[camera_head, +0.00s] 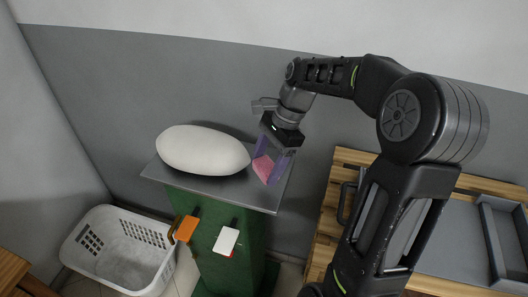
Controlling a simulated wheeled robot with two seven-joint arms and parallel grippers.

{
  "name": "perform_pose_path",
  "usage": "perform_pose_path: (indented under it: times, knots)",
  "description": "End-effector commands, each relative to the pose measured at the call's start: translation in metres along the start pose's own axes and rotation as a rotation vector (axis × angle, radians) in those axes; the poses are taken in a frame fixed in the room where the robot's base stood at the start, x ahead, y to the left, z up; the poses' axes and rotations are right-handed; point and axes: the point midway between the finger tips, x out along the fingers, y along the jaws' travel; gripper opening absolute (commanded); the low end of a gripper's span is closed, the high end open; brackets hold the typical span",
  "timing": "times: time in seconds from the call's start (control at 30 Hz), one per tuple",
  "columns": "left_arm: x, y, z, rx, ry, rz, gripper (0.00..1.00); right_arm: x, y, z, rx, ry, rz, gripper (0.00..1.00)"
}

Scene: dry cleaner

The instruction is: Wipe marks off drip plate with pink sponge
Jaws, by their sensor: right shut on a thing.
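My right gripper (271,161) points down over the right end of a grey metal plate (237,195) on a green stand. It is shut on the pink sponge (264,169), which sits between its purple fingers at or just above the plate. I cannot tell whether the sponge touches the plate. No marks can be made out on the visible part of the plate. My left gripper is not in view.
A large white padded form (203,150) lies on the plate, left of my right gripper. Orange (187,229) and white (226,240) tags hang on the stand's front. A white laundry basket (82,232) stands at left. A wooden table (354,158) with a grey tray (503,235) is at right.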

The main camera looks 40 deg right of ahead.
Motion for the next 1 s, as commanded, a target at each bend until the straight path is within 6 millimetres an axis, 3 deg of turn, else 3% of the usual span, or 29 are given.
perform_pose_path:
  times: [0.2, 0.4, 0.87, 1.0]
  knots:
    - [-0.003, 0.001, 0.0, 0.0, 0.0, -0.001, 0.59, -0.018, 0.002, 0.005, -0.002, 0.0, 0.0, 0.19]
    - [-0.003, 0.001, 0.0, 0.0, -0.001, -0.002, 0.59, -0.022, 0.003, 0.006, -0.001, 0.0, 0.0, 0.19]
    - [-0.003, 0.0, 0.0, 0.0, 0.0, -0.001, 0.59, -0.021, 0.003, 0.006, -0.002, 0.0, 0.0, 0.19]
    - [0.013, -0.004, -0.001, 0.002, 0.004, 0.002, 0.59, -0.005, 0.003, -0.001, -0.002, 0.0, 0.001, 0.19]
